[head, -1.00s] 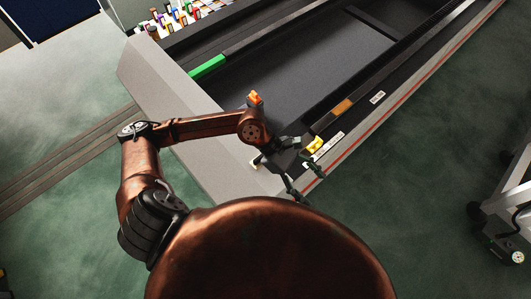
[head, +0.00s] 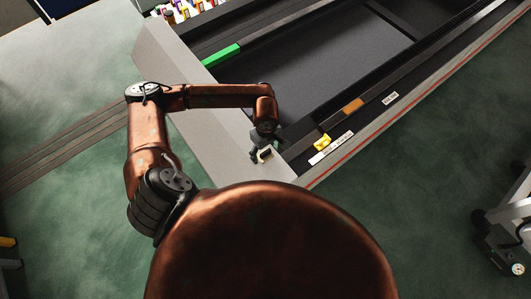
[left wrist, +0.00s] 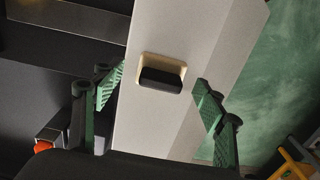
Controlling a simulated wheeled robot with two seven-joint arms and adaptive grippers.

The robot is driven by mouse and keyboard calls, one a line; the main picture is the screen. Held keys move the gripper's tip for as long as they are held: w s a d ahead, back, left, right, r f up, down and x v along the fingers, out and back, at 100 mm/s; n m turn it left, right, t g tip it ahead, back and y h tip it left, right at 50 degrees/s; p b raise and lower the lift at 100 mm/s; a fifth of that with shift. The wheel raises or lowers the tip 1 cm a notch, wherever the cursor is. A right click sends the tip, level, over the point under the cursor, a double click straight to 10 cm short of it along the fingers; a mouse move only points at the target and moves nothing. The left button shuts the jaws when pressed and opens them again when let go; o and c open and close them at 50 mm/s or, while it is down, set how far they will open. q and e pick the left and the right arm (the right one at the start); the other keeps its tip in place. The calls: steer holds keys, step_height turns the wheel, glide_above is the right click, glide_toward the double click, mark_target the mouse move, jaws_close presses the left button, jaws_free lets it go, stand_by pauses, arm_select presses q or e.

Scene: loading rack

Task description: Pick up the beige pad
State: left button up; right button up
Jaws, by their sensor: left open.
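The beige pad (head: 266,154) sits on the light grey end panel of the loading rack, near its front corner. In the left wrist view the beige pad (left wrist: 146,59) shows as a beige rim around a dark block. My left gripper (head: 261,142) is right at the pad in the head view and partly covers it. In the left wrist view my left gripper (left wrist: 160,76) is open, with a green-lined finger on each side of the pad. I cannot tell how high the fingers are above it. My right gripper is not in view.
A yellow part (head: 322,142) and an orange block (head: 353,105) lie along the rack's right rail. A green bar (head: 221,55) is on the far rail. Several colored items (head: 180,10) stand at the top. A wheeled grey frame (head: 508,235) stands at right.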

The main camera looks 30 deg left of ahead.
arm_select(q)
steer(key=shift+f, duration=0.6)
steer(key=shift+c, duration=0.7)
steer(key=c, duration=1.1)
